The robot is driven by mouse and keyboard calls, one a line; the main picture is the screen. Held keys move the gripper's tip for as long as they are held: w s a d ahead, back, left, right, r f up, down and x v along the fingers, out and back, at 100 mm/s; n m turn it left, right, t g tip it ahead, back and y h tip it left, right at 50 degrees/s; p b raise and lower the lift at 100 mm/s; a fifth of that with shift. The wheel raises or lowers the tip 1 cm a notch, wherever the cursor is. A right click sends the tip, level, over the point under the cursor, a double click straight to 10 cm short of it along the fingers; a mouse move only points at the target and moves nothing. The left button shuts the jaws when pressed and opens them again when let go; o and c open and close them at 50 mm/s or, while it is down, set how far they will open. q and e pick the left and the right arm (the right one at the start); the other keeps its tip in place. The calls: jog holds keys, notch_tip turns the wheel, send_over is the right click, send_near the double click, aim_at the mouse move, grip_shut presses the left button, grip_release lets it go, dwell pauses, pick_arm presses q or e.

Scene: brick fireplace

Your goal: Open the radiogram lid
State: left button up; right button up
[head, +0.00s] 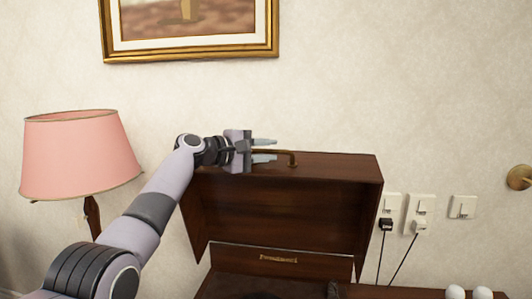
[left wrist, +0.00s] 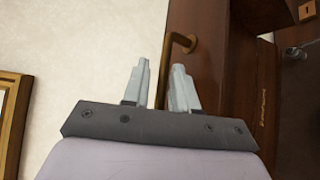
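The radiogram lid (head: 285,205) is dark wood and stands raised, tilted up against the wall side, with its inner face toward me. A brass handle (head: 292,158) sits on the lid's upper edge; it also shows in the left wrist view (left wrist: 183,42). The radiogram body (head: 300,286) lies below, its inside partly in view. My left gripper (head: 264,150) is at the lid's top edge, just left of the handle's bend. Its two fingers (left wrist: 160,88) are apart, with part of the handle showing between or behind them; contact is unclear. My right gripper is out of view.
A pink-shaded lamp (head: 78,155) stands at the left. Wall sockets with plugs and cables (head: 420,215) are right of the lid. Two white round objects (head: 470,292) show at the lower right. A gold-framed picture (head: 190,57) hangs above.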

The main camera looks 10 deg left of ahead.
pick_arm(q)
jog(key=shift+o, duration=0.3)
jog(key=shift+f, duration=0.15)
jog(key=shift+b+v, duration=0.7)
jog(key=shift+v, duration=0.55)
jog(key=shift+b+v, duration=0.65)
jog(key=shift+v, duration=1.7)
